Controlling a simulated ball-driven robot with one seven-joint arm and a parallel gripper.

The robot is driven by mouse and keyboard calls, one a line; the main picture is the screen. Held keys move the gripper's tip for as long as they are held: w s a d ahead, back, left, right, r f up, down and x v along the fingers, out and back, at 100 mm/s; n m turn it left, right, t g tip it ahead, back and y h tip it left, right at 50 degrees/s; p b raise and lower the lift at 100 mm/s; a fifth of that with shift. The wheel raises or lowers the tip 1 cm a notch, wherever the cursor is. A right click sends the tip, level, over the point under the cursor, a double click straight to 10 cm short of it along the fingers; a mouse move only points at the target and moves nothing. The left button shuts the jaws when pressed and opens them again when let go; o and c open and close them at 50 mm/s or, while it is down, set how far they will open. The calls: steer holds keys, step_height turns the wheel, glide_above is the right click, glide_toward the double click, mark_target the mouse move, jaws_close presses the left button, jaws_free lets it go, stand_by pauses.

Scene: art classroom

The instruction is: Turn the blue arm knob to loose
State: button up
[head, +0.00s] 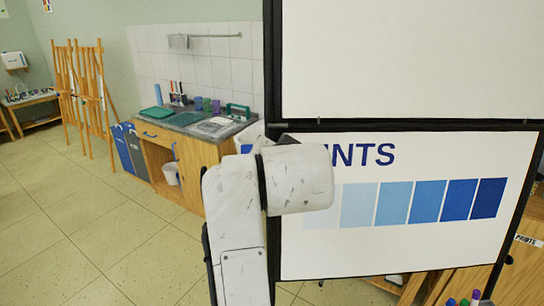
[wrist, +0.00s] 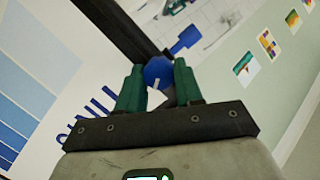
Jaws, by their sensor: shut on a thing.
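The blue knob (wrist: 157,70) sits at the board's black frame in the wrist view, near the top centre. My gripper (wrist: 159,73) is shut on it, with one green finger on each side. A small white mark shows just below the knob, between the fingers. The knob's lower part is partly hidden by the fingers. I cannot read any loose or tight label. In the head view my pale arm stands in front of the board and hides the gripper.
A white board with a row of blue swatches (head: 409,204) fills the right of the head view. A black frame bar (wrist: 112,28) runs to the knob. A blue flat piece (wrist: 186,42) lies just beyond it. A sink counter (head: 190,124) stands behind; the left floor is clear.

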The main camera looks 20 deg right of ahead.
steer(key=shift+f, duration=0.25)
steer(key=o, duration=0.7)
steer(key=shift+a, duration=0.1)
steer(key=o, duration=0.3)
steer(key=shift+r, duration=0.15)
steer(key=shift+o, duration=0.2)
steer(key=shift+s+r, duration=0.1)
steer(key=b+v, duration=0.1)
steer(key=v, duration=0.9)
steer(key=shift+s+b, duration=0.25)
steer(key=shift+b, duration=0.05)
steer(key=shift+a, duration=0.1)
